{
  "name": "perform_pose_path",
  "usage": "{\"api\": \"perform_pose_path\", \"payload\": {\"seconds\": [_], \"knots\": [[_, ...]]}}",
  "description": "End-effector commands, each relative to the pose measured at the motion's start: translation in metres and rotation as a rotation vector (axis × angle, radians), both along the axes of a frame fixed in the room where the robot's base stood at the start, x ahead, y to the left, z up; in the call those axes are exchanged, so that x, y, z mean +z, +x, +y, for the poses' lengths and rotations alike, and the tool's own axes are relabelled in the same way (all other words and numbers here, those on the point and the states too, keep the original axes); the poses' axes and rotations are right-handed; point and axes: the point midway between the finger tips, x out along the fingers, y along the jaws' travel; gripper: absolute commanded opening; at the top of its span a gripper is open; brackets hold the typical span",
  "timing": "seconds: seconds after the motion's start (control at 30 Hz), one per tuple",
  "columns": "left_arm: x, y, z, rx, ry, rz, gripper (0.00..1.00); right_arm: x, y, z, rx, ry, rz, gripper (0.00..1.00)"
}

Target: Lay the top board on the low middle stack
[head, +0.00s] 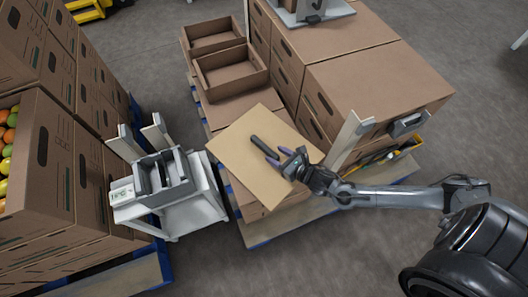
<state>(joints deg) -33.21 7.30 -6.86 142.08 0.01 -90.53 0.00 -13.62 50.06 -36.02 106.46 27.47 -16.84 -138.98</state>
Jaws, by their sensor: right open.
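The top board (238,153) is a flat tan sheet. It lies at an angle over the low middle stack (255,211), whose cartons show below its front edge. Whether the board rests flat on the stack all round cannot be told. My right gripper (269,153) is over the board's middle right part, its dark fingers spread apart. The fingers look close to the board's surface; whether they touch it is unclear. My right arm comes in from the right. My left gripper is not in view.
Open empty cartons (231,73) stand behind the board. Tall closed cartons (380,85) rise at the right, with a pale upright post (349,140) near my gripper. The floor in front is clear.

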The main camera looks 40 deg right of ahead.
Motion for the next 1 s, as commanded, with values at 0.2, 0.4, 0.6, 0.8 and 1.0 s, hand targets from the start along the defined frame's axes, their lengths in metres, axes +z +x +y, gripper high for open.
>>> {"api": "perform_pose_path", "payload": {"seconds": [0.2, 0.4, 0.6, 0.8, 1.0], "knots": [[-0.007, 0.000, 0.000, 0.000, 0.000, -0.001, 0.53, -0.005, 0.011, 0.001, 0.000, 0.002, -0.001, 0.53], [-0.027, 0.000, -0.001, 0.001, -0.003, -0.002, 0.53, -0.016, 0.031, 0.000, -0.001, 0.002, -0.002, 0.53], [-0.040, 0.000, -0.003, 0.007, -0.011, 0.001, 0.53, -0.022, 0.052, 0.001, 0.000, 0.003, -0.001, 0.53], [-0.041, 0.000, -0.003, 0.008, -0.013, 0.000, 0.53, -0.023, 0.057, 0.001, -0.001, 0.002, 0.001, 0.53], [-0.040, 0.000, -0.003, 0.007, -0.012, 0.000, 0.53, -0.022, 0.057, 0.001, 0.000, 0.002, 0.001, 0.46]]}}
